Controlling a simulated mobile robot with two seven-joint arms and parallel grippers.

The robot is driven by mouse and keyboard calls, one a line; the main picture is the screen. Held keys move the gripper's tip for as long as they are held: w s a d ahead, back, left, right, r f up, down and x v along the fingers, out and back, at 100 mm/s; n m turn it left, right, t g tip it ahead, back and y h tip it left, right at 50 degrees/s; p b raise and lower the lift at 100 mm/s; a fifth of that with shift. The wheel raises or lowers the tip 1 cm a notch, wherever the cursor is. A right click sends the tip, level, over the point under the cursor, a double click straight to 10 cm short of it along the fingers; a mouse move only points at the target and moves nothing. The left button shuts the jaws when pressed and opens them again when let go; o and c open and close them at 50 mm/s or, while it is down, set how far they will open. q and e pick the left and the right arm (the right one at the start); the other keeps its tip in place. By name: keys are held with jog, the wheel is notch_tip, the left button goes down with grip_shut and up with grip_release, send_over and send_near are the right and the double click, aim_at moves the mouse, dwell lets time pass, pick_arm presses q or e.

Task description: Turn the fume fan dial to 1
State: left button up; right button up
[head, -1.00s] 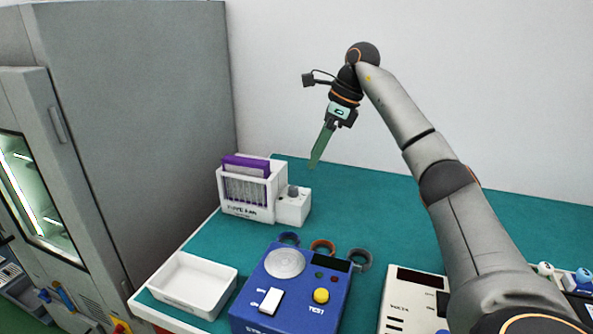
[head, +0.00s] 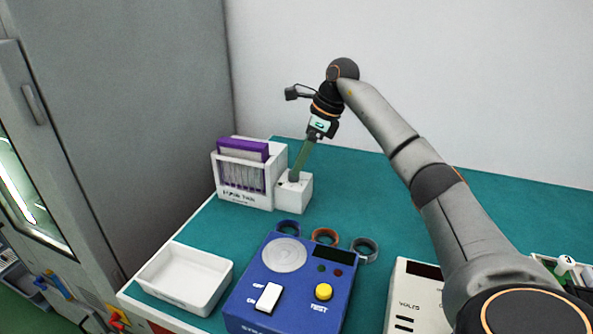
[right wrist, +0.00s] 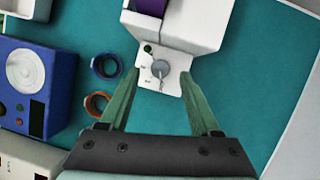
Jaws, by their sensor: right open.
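The fume fan (head: 243,185) is a white box with a purple filter in its top, at the back left of the teal bench. Its small control block (head: 297,193) juts out on the right side. In the right wrist view the grey round dial (right wrist: 160,68) sits on that block, with small marks beside it that are too small to read. My right gripper (right wrist: 161,84) is open, its green fingers spread on either side of the dial without visibly gripping it. In the head view its fingers (head: 297,174) reach down to the block and hide the dial. My left gripper is out of view.
A blue tester (head: 253,300) with a white switch and yellow button stands in front. Several tape rings, including an orange one (head: 325,236), lie behind it. A white tray (head: 152,285) is at left, a grey cabinet (head: 150,120) beyond. The bench right of the fan is clear.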

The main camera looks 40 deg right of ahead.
jog(key=shift+x, duration=1.35)
jog(key=shift+c, duration=0.4)
grip_shut()
